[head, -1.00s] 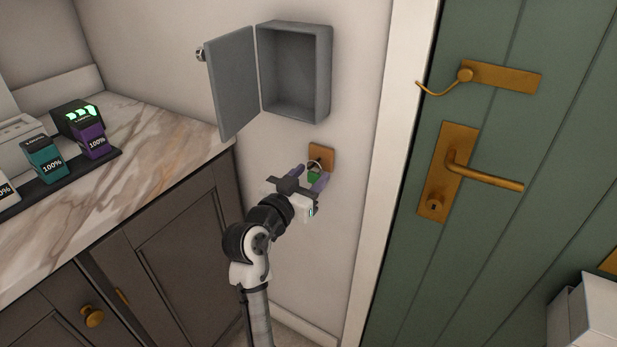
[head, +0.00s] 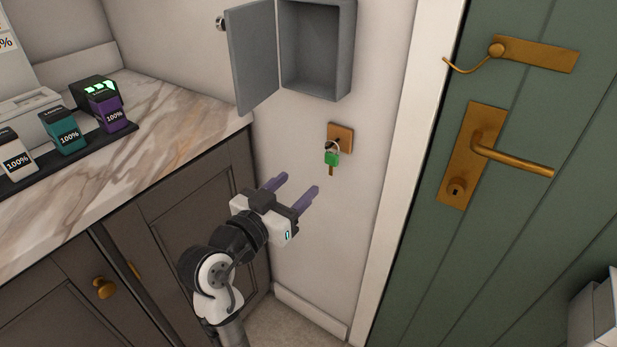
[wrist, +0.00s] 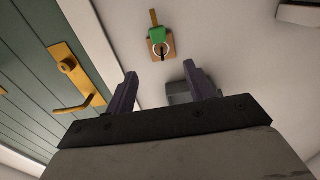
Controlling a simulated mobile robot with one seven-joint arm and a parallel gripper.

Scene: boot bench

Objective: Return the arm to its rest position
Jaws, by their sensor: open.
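My gripper (head: 296,190) is open and empty, in front of the wall below and to the left of a wooden hook plate (head: 341,136). A key with a green head (head: 331,158) hangs by its ring from the hook on that plate, apart from my fingers. In the wrist view my two purple fingers (wrist: 160,88) are spread, and the green key (wrist: 157,34) shows beyond them with nothing between the fingertips.
An open grey wall box (head: 316,50) is above the hook, its door swung left. A marble counter (head: 185,115) with several labelled packs stands at left over dark cabinets. A green door (head: 540,130) with a brass handle (head: 510,155) is at right.

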